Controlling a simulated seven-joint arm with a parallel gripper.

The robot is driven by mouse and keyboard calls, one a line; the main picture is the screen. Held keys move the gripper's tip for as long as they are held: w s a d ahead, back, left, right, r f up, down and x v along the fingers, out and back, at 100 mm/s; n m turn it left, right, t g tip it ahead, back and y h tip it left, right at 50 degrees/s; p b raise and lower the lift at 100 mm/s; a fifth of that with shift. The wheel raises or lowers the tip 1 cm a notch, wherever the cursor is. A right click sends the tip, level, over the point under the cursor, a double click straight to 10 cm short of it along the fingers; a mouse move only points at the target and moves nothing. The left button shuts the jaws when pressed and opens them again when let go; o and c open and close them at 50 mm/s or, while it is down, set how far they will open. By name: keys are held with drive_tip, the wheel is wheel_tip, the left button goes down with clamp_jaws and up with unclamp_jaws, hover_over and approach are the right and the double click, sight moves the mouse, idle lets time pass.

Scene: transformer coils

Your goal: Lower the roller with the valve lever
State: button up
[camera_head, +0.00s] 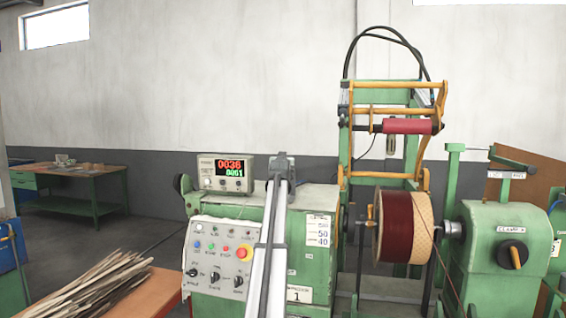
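The red roller (407,126) lies level in a yellow swing frame (440,103) high on the green upright stand. It is raised well above the dark red coil (397,226) and apart from it. I cannot tell for sure which part is the valve lever. A black rotary handle with an orange mark (514,254) sits on the green housing at the right, under a label that seems to read "CLAMP". A small yellow lever-like part (370,214) stands just left of the coil. I cannot make out my gripper or its fingers.
A long grey bar (270,235) rises in front of the control panel (222,258) and hides part of it. A display (226,173) stands on the cabinet. Wooden strips (85,285) lie on an orange-topped table at lower left. A workbench (75,173) stands behind.

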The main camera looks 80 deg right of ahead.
drive_tip(key=shift+c, duration=0.2)
clamp_jaws()
idle(0.4)
